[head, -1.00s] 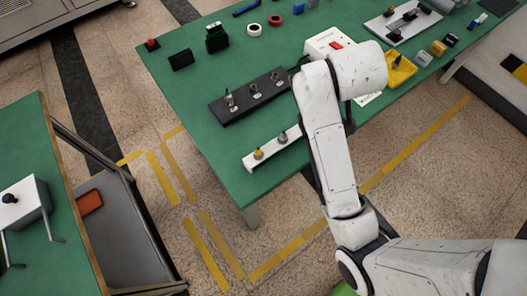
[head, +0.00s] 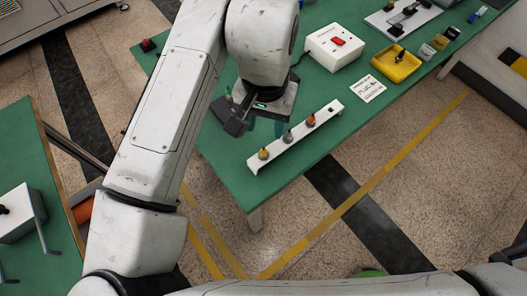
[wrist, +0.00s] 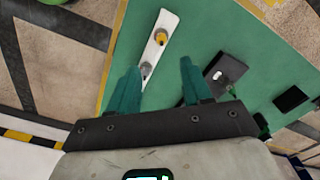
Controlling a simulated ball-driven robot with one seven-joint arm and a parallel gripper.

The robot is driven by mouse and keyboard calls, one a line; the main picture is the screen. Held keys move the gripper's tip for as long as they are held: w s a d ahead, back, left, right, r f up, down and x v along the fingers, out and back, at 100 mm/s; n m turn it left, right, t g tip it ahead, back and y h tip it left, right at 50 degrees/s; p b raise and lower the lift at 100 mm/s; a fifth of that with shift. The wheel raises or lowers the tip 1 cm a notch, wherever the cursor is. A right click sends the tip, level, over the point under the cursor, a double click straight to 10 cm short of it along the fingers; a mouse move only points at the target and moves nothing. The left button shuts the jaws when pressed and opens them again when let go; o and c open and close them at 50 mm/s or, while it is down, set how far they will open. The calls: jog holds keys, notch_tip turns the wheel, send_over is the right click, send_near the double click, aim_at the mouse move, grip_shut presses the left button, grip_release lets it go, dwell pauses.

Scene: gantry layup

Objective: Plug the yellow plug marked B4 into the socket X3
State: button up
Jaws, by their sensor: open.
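A white rail (head: 292,140) lies along the near edge of the green table, with several plugs standing on it. The yellow plug (head: 264,153) is at its near end, a grey plug (head: 287,136) beside it, then a red-orange one (head: 311,121). In the wrist view the yellow plug (wrist: 161,37) stands beyond my fingertips, and the grey plug (wrist: 146,69) shows between the fingers. My gripper (wrist: 160,65) is open and empty, above the table beside the rail. A dark socket block (wrist: 222,75) lies right of the fingers, partly hidden. The B4 and X3 markings are not readable.
A white box with a red switch (head: 334,45), a yellow tray (head: 397,63) and a white printed card (head: 367,88) lie farther along the table. A second green table (head: 30,140) stands at left. Floor in front of the rail is clear.

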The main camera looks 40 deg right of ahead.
send_over(264, 153)
notch_tip(264, 153, down, 5)
jog(key=shift+f, duration=0.1)
jog(key=shift+w+d+f+p, duration=0.1)
jog(key=shift+w+f+p, duration=0.05)
jog(key=shift+f, duration=1.25)
jog(key=shift+w+d+f+p, duration=0.1)
jog(key=shift+w+f+p, duration=0.05)
jog(key=shift+f, duration=1.25)
grip_shut()
